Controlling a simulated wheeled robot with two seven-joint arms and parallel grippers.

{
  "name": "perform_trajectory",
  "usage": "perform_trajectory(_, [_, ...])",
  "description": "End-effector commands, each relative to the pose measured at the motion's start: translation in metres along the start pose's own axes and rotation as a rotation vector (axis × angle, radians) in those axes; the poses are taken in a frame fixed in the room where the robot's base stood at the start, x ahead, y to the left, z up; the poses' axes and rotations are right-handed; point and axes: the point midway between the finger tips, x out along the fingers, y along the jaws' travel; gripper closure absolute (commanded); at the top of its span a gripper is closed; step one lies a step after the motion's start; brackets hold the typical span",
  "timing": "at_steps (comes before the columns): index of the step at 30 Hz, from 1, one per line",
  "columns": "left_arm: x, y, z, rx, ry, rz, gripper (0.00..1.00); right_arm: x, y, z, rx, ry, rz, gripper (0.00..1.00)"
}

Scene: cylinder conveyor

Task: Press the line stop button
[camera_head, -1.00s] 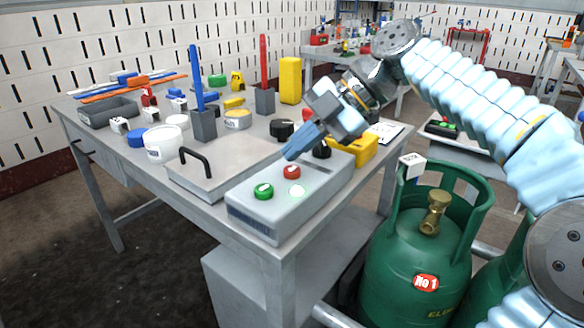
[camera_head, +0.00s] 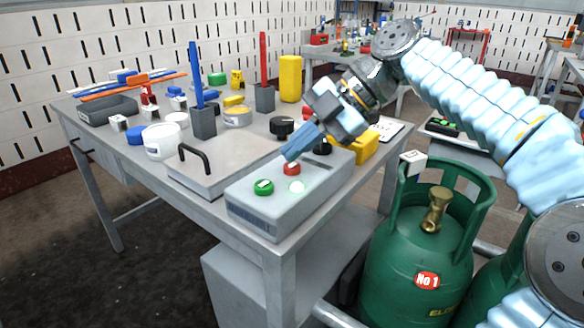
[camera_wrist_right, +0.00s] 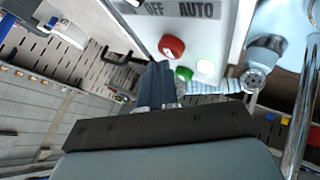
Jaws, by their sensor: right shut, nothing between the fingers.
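A grey control box (camera_head: 250,217) sits at the near corner of the table. On its top are a red button (camera_head: 291,169), a green button (camera_head: 263,187) and a glowing pale lamp (camera_head: 297,187). My right gripper (camera_head: 289,156) is shut and empty, its fingertips just above and behind the red button; whether they touch it I cannot tell. In the right wrist view the fingers (camera_wrist_right: 157,72) point toward the red button (camera_wrist_right: 171,46), with the green button (camera_wrist_right: 184,73) and the lit lamp (camera_wrist_right: 205,67) beside it. My left gripper is not in view.
A flat grey lidded case with a black handle (camera_head: 196,156) lies left of the box. Black knobs (camera_head: 282,127) and a yellow block (camera_head: 362,148) lie behind. Green gas cylinders (camera_head: 415,250) stand right of the table. White tubs (camera_head: 162,142) and upright posts fill the far left.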

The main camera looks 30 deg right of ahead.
Motion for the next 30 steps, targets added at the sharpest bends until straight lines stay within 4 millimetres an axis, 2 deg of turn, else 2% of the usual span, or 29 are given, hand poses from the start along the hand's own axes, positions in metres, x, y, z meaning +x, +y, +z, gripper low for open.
perform_trajectory(30, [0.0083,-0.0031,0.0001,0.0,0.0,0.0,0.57,0.0057,-0.0041,0.0042,0.0,0.0,0.0,1.0])
